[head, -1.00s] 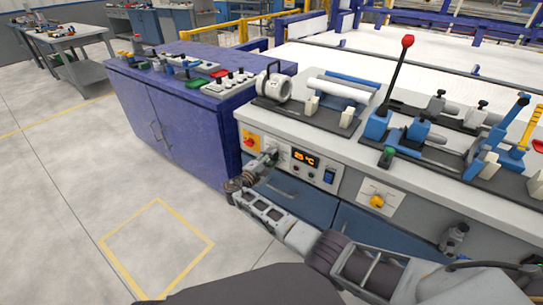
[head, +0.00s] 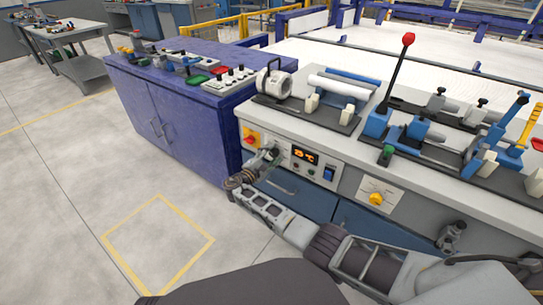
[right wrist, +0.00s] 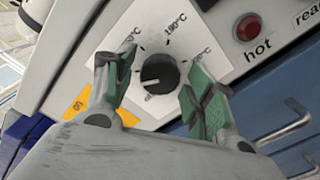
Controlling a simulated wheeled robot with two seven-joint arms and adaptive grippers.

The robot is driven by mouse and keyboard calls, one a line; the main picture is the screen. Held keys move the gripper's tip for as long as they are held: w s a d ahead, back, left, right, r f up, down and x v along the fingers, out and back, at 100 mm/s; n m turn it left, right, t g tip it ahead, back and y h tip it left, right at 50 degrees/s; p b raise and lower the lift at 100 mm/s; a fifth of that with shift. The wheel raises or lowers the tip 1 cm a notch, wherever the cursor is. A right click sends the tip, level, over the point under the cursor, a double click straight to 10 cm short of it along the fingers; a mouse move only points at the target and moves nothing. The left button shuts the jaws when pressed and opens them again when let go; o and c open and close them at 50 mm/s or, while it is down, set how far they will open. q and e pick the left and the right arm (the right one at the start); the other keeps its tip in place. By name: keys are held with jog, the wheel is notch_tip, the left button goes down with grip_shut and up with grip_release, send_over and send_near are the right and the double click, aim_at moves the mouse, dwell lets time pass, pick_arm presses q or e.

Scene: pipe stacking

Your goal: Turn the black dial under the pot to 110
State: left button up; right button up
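The black dial (right wrist: 160,72) sits on a white plate with temperature marks, including 190°C. Its white pointer mark is at the lower left, by what looks like the "off" mark. My right gripper (right wrist: 158,90) is open, with green-padded fingers on either side of the dial and gaps between. In the head view my right gripper (head: 265,164) is at the front panel, largely covering the dial. The white pot-like cylinder (head: 273,84) with a handle stands on the bench above. My left gripper is not in view.
An orange temperature display (head: 305,157) reads about 25 °C. A red and yellow switch (head: 250,138) is left of my gripper, and a yellow knob (head: 376,198) is farther right. A red "hot" lamp (right wrist: 248,27) is beside the dial plate. Blue drawers (head: 300,196) lie below.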

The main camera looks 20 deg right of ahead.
dwell(0.3)
jog(key=shift+a, duration=0.1)
jog(key=v, duration=0.7)
jog(key=shift+s, duration=0.15)
jog(key=shift+a, duration=0.1)
dwell(0.6)
